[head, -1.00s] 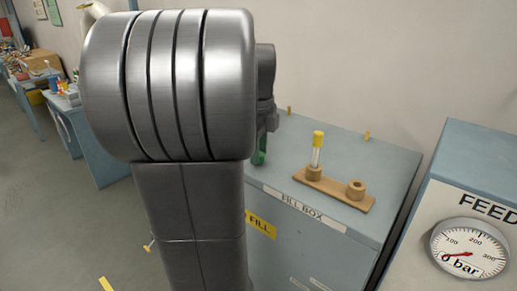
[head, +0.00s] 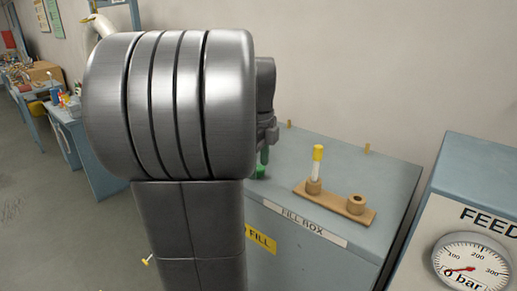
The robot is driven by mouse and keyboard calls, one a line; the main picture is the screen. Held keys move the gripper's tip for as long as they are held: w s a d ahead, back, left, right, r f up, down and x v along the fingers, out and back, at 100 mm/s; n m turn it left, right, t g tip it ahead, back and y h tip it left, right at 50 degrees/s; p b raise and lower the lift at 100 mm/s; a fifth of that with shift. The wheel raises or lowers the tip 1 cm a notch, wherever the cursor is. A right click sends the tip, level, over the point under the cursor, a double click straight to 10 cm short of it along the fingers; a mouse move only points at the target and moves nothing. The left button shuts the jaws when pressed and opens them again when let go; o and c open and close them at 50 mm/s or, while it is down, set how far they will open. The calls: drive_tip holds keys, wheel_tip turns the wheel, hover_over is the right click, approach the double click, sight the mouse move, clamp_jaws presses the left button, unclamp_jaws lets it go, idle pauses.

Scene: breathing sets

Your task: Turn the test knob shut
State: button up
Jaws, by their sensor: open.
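The grey fill box (head: 395,180) stands right of my arm, labelled FILL BOX on its top front edge. A green piece (head: 260,172) shows low on its top, just right of my arm; I cannot tell whether it is the test knob. My gripper (head: 266,140) is mostly hidden behind my large grey arm link, and only its right side shows, above the green piece. A darker green upright part shows between them; I cannot tell whether it touches either. The jaws are open, and nothing is seen held in them.
A wooden rack (head: 335,203) on the box holds a yellow-capped tube (head: 316,165) in its left socket; its right socket is empty. A FEED panel with a gauge (head: 473,263), its needle low, stands at the right. A blue bench (head: 70,125) with clutter is at the far left.

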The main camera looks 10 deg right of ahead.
sight(259, 167)
wheel_tip(259, 167, up, 14)
drive_tip(key=shift+f+b, duration=0.2)
drive_tip(key=shift+b, duration=0.15)
wheel_tip(259, 167, down, 14)
drive_tip(key=shift+r+p, duration=0.1)
drive_tip(key=shift+p, duration=0.3)
idle(0.4)
